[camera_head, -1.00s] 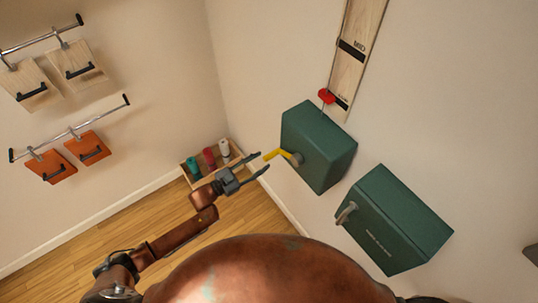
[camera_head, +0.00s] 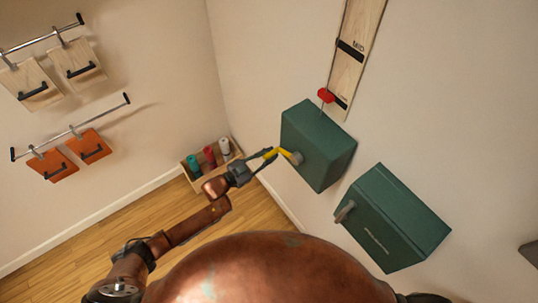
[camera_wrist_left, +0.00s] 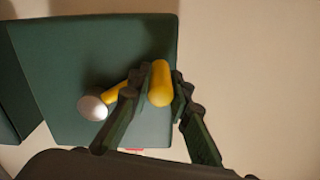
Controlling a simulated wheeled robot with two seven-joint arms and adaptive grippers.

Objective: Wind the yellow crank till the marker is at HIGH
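The yellow crank (camera_head: 285,153) sticks out from the left face of the upper green box (camera_head: 325,145) on the wall. My left gripper (camera_head: 270,154) is at the crank's handle. In the left wrist view the yellow handle (camera_wrist_left: 160,84) lies between the two fingertips, which close on it from both sides. The crank's round grey hub (camera_wrist_left: 92,107) shows to the left. The red marker (camera_head: 326,96) sits near the low end of the wooden strip (camera_head: 347,75), beside the lowest black band. A band marked MID is farther up; the strip's top is out of view. My right gripper is not in view.
A second green box (camera_head: 395,220) with a grey crank (camera_head: 345,211) is mounted to the lower right. A wooden tray (camera_head: 190,180) with several coloured spools stands in the corner. Wooden and orange panels hang from rails on the left wall.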

